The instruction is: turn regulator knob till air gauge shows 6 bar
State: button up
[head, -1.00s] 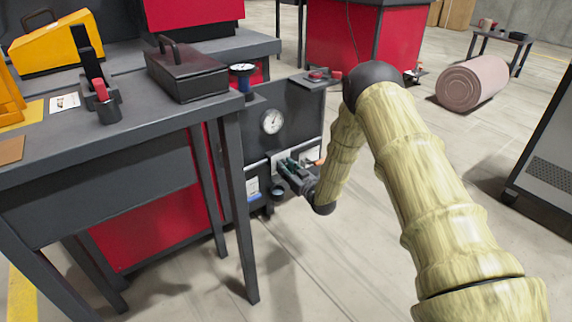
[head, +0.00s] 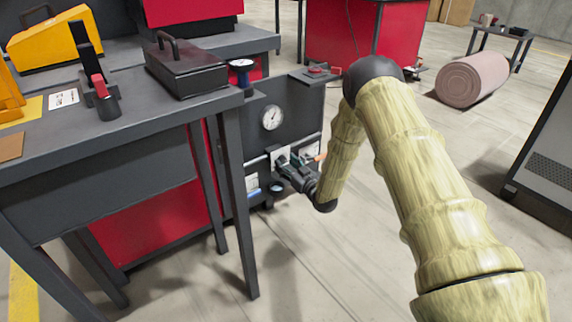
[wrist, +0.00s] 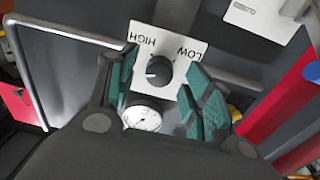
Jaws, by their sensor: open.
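A dark round knob (wrist: 159,70) sits on a white plate (wrist: 142,46) marked LOW and HIGH, upside down in the wrist view. The white round air gauge (head: 272,118) is on the dark panel, above my gripper in the head view. In the wrist view the gauge (wrist: 142,115) is partly hidden by my gripper, and its reading is too small to tell. My gripper (wrist: 163,62) is open, its green-padded fingers on either side of the knob, with visible gaps. In the head view my gripper (head: 283,163) is at the panel and hides the knob.
A dark workbench (head: 130,125) stands left of the panel, with a dark toolbox (head: 186,70) on it. A red-topped part (head: 316,72) sits on the panel's top. A bent metal bar (wrist: 24,62) is left of my gripper in the wrist view.

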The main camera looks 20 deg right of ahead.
jog(key=v, duration=1.1)
jog(key=s+a+f+m+g+h+p, duration=0.1)
jog(key=s+a+f+g+h, duration=0.2)
jog(key=s+f, duration=0.65)
jog(key=s+a+f+m+g+h+p, duration=0.1)
jog(key=s+a+f+m+g, duration=0.15)
jog(key=s+f+g, duration=0.75)
jog(key=s+a+r+g+h+p, duration=0.15)
jog(key=s+g, duration=0.25)
jog(key=s, duration=2.8)
notch_tip(320, 180, up, 39)
jog(key=p, duration=3.8)
jog(key=shift+s+a+p, duration=0.3)
jog(key=shift+s+a, duration=0.05)
jog(key=shift+a, duration=0.05)
jog(key=shift+c, duration=0.3)
